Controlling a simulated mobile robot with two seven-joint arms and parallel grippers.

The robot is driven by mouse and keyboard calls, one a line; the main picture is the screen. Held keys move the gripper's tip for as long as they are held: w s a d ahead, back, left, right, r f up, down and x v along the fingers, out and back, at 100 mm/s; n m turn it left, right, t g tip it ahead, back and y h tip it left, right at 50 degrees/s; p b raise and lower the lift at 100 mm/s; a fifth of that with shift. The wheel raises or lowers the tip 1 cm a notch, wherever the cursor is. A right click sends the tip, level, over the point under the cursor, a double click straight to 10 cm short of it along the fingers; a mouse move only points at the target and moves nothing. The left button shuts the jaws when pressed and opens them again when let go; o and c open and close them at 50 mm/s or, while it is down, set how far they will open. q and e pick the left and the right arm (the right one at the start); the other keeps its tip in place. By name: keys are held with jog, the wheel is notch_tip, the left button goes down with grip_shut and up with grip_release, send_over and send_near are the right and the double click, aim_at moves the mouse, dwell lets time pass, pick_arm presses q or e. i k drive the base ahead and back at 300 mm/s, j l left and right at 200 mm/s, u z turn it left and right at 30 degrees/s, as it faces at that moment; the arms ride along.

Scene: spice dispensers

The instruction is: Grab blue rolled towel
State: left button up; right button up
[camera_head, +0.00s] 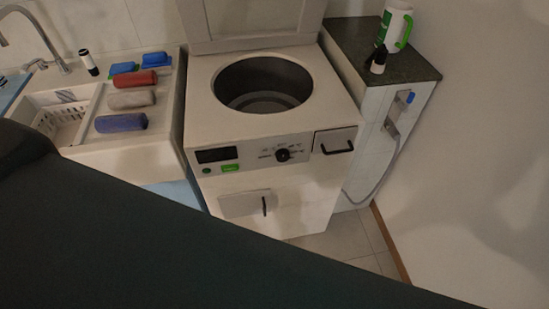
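A blue rolled towel (121,123) lies on the counter beside the sink (92,143), at the front of a row of rolls. A grey-beige rolled towel (132,99) lies just behind it, and a red rolled towel (136,78) lies behind that. None of them is held. Neither of my grippers is in view. A large dark shape, which seems to be part of my own arm, crosses the lower picture and hides what lies below it.
A white washing machine (201,119) with its lid up stands right of the counter. Two blue-and-green sponges (154,59) and a black-and-white bottle (89,62) are near the faucet (45,42). A white-and-green jug (396,24) stands on the dark side cabinet (415,62).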

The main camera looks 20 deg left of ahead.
aim_at(133, 121)
jog(key=u, duration=1.85)
jog(key=l+u, duration=0.2)
jog(key=l, duration=1.45)
